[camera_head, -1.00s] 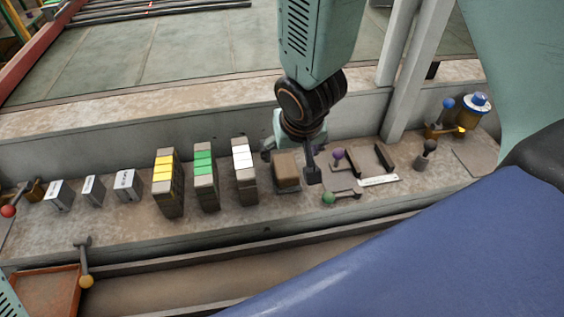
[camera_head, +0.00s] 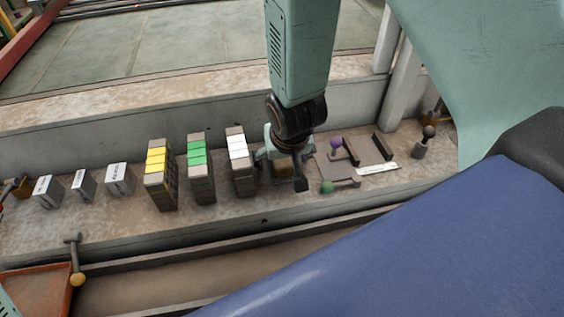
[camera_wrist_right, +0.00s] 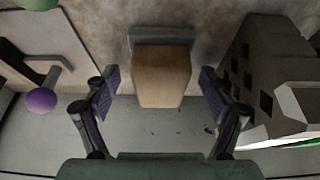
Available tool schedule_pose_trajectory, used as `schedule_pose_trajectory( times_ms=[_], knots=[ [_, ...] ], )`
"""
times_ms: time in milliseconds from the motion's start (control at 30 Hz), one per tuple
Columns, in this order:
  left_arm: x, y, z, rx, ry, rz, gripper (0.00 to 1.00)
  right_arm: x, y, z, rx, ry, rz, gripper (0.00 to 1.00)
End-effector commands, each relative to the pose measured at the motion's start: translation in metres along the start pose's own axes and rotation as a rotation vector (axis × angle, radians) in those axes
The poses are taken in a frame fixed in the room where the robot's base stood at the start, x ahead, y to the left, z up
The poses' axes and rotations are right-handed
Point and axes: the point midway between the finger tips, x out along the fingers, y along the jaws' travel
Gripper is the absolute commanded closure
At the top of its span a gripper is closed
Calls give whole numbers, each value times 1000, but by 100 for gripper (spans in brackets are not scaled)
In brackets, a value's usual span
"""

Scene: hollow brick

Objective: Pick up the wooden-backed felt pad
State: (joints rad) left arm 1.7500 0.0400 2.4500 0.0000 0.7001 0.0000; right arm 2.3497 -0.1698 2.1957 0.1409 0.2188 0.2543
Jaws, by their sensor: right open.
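The wooden-backed felt pad is a brown block (camera_head: 284,167) on a grey base, standing on the ledge to the right of the white-topped brick stack. In the right wrist view its tan wooden top (camera_wrist_right: 163,77) lies centred between the fingers, with the grey felt edge showing behind it. My right gripper (camera_head: 282,182) is open, with one finger on each side of the pad. In the right wrist view the fingers (camera_wrist_right: 158,88) show gaps to the pad on both sides. My left gripper is not in view.
The white-topped hollow brick stack (camera_head: 240,163) stands close to the left of the right gripper. A purple knob (camera_head: 335,143) and a green knob (camera_head: 327,187) are close on its right. Green-topped (camera_head: 200,170) and yellow-topped (camera_head: 160,176) stacks stand further left.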

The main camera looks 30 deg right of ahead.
Motion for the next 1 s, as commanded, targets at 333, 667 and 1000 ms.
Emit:
schedule_pose_trajectory(
  times_ms=[333,667,1000],
  knots=[
    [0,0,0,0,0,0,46,0,-1,-2,0,0,0,42],
    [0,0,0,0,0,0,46,0,-1,-2,0,1,0,70],
    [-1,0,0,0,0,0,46,-2,-1,-3,0,2,-1,79]
  ],
)
